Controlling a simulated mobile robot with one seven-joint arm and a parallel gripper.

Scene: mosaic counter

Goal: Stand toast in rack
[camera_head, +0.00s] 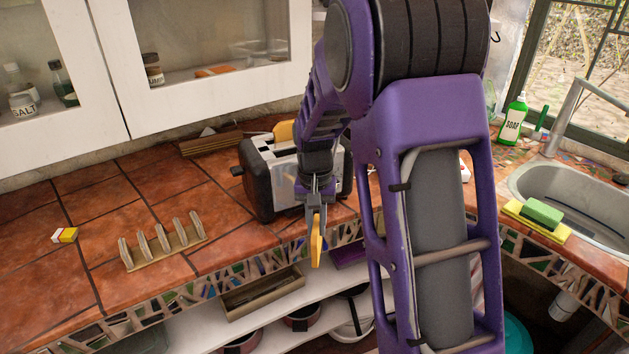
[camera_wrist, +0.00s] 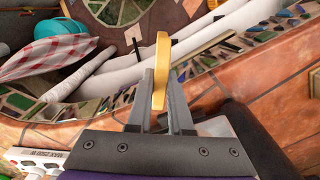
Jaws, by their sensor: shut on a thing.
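My gripper (camera_head: 316,200) is shut on a slice of toast (camera_head: 317,242), yellow-brown and seen nearly edge-on. It hangs below the fingers, in front of the counter's mosaic edge. In the wrist view, the toast (camera_wrist: 160,70) stands between the two fingers (camera_wrist: 162,100). The wooden toast rack (camera_head: 164,248), with several upright slats, stands on the tiled counter to the left of my gripper, apart from it. No toast shows in it. The toaster (camera_head: 272,178), silver and black, stands behind my gripper and is partly hidden by my arm. Another piece of toast (camera_head: 284,131) shows at the toaster's top.
A small yellow and white box (camera_head: 65,235) lies left of the rack. The tiles around the rack are clear. Open shelves with a drawer (camera_head: 262,292) lie below the counter. A sink (camera_head: 575,190) and sponge (camera_head: 541,213) are at the right.

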